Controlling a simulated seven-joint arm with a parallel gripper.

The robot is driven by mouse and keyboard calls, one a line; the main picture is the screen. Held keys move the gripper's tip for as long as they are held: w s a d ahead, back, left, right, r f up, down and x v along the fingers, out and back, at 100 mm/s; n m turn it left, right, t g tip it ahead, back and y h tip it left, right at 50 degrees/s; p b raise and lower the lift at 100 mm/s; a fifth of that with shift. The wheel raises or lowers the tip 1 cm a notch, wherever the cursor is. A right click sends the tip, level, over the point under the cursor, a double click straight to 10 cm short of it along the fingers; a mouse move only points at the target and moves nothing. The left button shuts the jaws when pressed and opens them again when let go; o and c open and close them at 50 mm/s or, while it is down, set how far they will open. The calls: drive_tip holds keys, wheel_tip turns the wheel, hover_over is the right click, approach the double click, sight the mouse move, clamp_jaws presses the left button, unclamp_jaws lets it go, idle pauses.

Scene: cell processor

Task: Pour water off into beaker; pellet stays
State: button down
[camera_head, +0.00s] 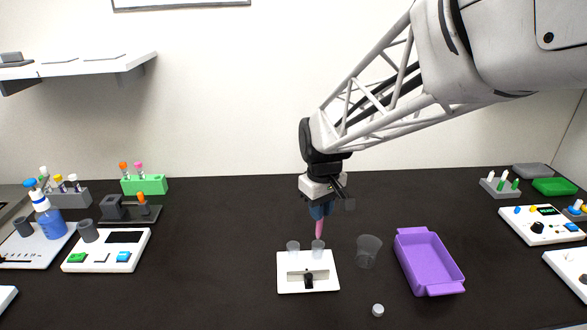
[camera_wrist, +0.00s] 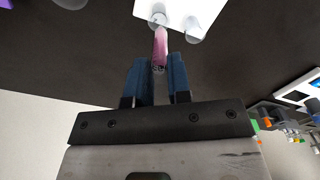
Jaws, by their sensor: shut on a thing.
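My gripper (camera_head: 320,211) points down and is shut on a slim pink tube (camera_head: 319,228), held near its top and roughly upright. In the wrist view the pink tube (camera_wrist: 160,45) extends from between the blue fingers (camera_wrist: 159,78). Its lower end is over or at the right-hand clear cup (camera_head: 318,247) of a small white stand (camera_head: 292,287); I cannot tell whether it is inside. A clear, empty-looking beaker (camera_head: 369,250) stands on the table right of the stand. No pellet or water level can be made out in the tube.
A purple tray (camera_head: 428,262) lies right of the beaker, and a small white cap (camera_head: 378,310) lies in front. Devices, a blue bottle (camera_head: 47,217) and a green rack (camera_head: 144,185) are at left; more devices are at right. The table left of the stand is clear.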

drive_tip(key=c, duration=1.6)
unclamp_jaws()
clamp_jaws()
drive_tip(key=d+r+n, duration=0.2)
drive_tip(key=d+n, duration=1.1)
drive_tip(key=n, duration=0.5)
drive_tip(key=shift+s+d+h, duration=0.15)
drive_tip(key=shift+d+h, duration=0.1)
drive_tip(key=shift+h, duration=0.05)
drive_tip(key=shift+r, duration=0.1)
